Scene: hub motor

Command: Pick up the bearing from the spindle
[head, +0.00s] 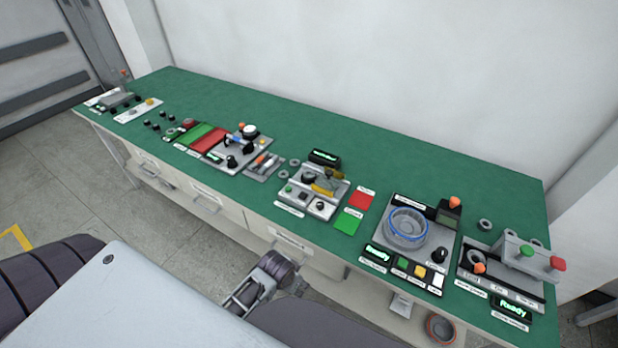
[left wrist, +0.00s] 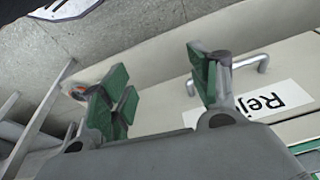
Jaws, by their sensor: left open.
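Several small grey rings that look like bearings lie on the green bench: two (head: 295,162) beside the middle station (head: 312,190), others (head: 485,225) near the right station. The middle station has a dark round part (head: 308,179) and a yellow-handled part (head: 325,188); I cannot tell which part is the spindle or whether a bearing sits on it. My left gripper (left wrist: 158,85) is open and empty, its green-padded fingers apart in front of a drawer. In the head view it is below the bench's front edge, small and partly hidden. My right gripper is not in view.
The green benchtop (head: 400,165) is clear along the back. A station with a blue-rimmed round part (head: 408,212) stands to the right. Red (head: 362,200) and green (head: 348,221) pads lie beside the middle station. Drawers with handles (head: 288,243) front the bench.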

